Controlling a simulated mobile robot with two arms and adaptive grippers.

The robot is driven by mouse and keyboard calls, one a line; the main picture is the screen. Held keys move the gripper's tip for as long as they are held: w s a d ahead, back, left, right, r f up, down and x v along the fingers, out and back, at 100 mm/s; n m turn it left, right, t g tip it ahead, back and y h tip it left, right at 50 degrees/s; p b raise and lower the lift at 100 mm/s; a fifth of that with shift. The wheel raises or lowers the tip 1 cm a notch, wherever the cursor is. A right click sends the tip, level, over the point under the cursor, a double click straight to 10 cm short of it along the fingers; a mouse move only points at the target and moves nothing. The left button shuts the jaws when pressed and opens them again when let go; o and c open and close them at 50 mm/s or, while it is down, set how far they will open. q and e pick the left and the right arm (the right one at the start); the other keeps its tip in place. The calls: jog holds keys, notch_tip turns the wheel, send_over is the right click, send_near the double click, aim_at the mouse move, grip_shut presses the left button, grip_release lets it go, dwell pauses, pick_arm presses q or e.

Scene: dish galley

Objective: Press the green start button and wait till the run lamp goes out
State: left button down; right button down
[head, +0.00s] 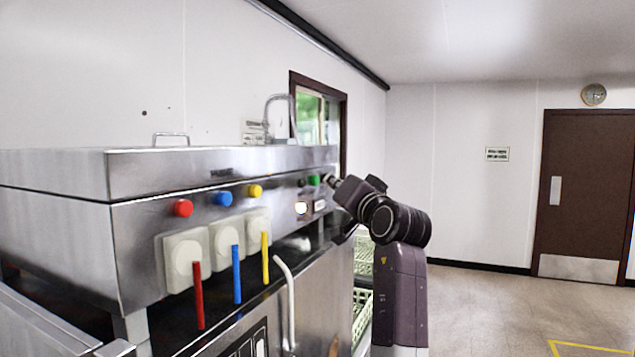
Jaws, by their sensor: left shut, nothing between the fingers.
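The green start button (314,180) is on the front of the stainless steel dish machine (150,228), near the right end of its panel. A round lamp (301,207) below and left of it glows bright, warm white; I take it for the run lamp. My left gripper (328,180) is shut and empty, with its tips right beside the green button. I cannot tell whether they touch it. My right gripper is out of view.
Red (183,208), blue (223,198) and yellow (254,191) knobs sit left on the panel, above matching coloured levers. A bent grey handle (288,300) sticks out below. Green racks (361,305) stand beyond the machine. The floor (490,300) at right is clear.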

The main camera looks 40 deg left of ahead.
pick_arm(q)
jog(key=shift+a, duration=0.1)
jog(key=shift+s+a, duration=0.1)
jog(key=shift+a, duration=0.3)
jog(key=shift+s+a, duration=0.15)
jog(key=shift+a, duration=0.3)
dwell(0.8)
dwell(0.3)
jog(key=shift+w+d, duration=0.2)
jog(key=shift+d, duration=0.6)
jog(key=shift+d, duration=0.1)
jog(key=d, duration=0.2)
jog(key=w+d, duration=0.1)
jog(key=d, duration=0.1)
jog(key=shift+w+d, duration=0.1)
jog(key=shift+d, duration=0.25)
dwell(0.5)
